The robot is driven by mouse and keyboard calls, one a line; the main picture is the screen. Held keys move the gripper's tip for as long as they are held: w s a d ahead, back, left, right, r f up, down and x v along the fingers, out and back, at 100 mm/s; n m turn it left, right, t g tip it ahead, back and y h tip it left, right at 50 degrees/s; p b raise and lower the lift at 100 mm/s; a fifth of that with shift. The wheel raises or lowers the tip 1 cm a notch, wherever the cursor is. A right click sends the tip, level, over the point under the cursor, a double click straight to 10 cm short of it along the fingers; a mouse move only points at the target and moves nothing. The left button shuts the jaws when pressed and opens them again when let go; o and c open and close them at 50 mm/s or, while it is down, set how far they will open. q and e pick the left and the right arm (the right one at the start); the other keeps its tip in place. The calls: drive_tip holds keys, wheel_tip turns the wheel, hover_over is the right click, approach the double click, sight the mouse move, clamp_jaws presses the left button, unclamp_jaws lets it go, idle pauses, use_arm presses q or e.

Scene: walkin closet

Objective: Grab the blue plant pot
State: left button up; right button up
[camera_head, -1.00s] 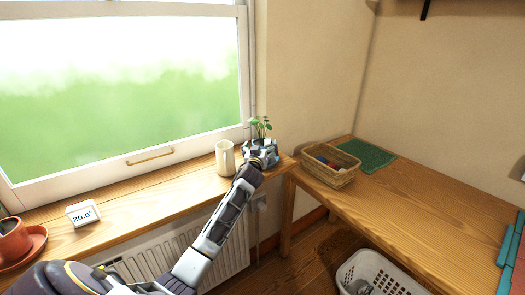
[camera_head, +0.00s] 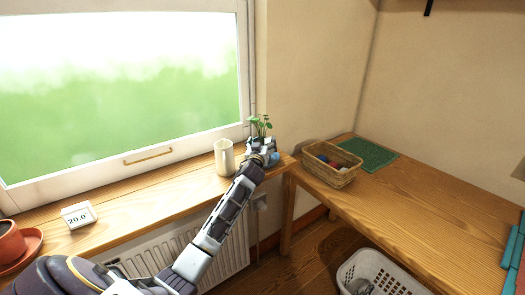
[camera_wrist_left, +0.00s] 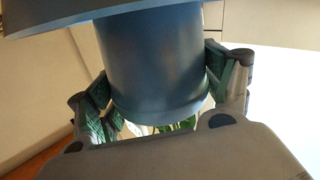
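The blue plant pot (camera_head: 274,157) stands at the right end of the wooden windowsill, with a green plant rising from it. My left gripper (camera_head: 262,152) covers most of the pot in the head view. In the left wrist view the blue pot (camera_wrist_left: 155,60) fills the middle, between the two green-padded fingers of my left gripper (camera_wrist_left: 165,85). The fingers press against both sides of the pot, so the gripper is shut on it. My right gripper is not in view.
A cream mug (camera_head: 224,158) stands just left of the pot. A thermometer display (camera_head: 78,215) and a terracotta pot (camera_head: 10,242) are farther left on the sill. A wicker basket (camera_head: 333,177) and green mat (camera_head: 368,153) lie on the desk (camera_head: 420,205). A white laundry basket (camera_head: 378,272) is below.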

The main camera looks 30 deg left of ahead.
sight(262, 141)
use_arm(q)
drive_tip(key=c, duration=0.7)
drive_tip(key=shift+r, duration=0.1)
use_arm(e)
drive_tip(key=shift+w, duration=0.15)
use_arm(q)
drive_tip(key=shift+r, duration=0.1)
drive_tip(key=shift+r, duration=0.55)
wheel_tip(262, 141, up, 8)
drive_tip(key=shift+f+p, duration=0.25)
drive_tip(key=shift+p, duration=0.25)
drive_tip(key=shift+r, duration=0.55)
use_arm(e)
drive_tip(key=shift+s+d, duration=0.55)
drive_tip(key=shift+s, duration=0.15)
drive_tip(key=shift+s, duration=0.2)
